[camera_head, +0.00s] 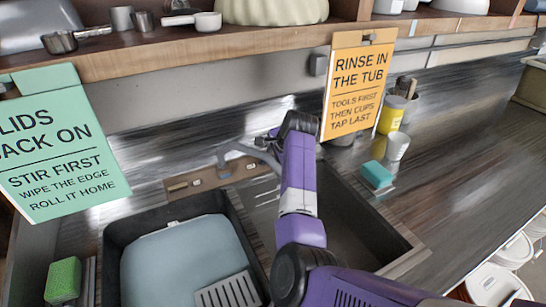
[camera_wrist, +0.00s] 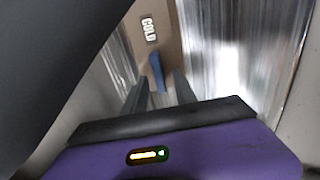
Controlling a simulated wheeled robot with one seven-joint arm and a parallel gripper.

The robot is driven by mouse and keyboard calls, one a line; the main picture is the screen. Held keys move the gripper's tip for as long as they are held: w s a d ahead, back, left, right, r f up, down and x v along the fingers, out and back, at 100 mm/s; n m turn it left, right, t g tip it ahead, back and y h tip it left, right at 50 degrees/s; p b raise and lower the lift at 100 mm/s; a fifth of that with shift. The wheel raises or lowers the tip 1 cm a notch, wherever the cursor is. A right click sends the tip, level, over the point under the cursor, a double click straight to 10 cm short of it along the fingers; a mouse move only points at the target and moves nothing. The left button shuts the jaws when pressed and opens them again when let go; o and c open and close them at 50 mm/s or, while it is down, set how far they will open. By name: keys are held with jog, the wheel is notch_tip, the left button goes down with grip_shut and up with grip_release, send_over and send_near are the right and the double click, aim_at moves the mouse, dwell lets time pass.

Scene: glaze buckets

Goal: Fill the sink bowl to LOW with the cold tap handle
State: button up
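The cold tap handle (camera_wrist: 157,72) is a blue lever below a white COLD label (camera_wrist: 149,29) on a brown panel in the wrist view. My gripper (camera_wrist: 161,82) is open, its two dark fingers apart, with the handle in line with the gap at their tips. I cannot tell whether they touch it. In the head view my purple arm reaches over the sink, and the grey tap (camera_head: 223,163) stands on the wooden panel (camera_head: 204,181) to its left. The dark sink bowl (camera_head: 347,212) is partly hidden by my arm. No LOW mark or water level is readable.
A teal sponge (camera_head: 377,174), a white cup (camera_head: 397,146) and a yellow container (camera_head: 391,115) stand right of the sink. An orange sign (camera_head: 355,88) hangs close to my wrist, below the shelf (camera_head: 200,48).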

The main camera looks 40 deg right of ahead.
grip_shut()
jog(key=shift+n, duration=0.3)
jog(key=n+p, duration=0.1)
jog(key=n, duration=0.2)
jog(key=shift+w+r+p, duration=0.1)
jog(key=shift+p, duration=0.2)
jog(key=n, duration=0.2)
jog(key=n+p, duration=0.1)
jog(key=n, duration=0.3)
jog(key=shift+w+a+r, duration=0.1)
jog(key=shift+w, duration=0.15)
jog(key=shift+n, duration=0.3)
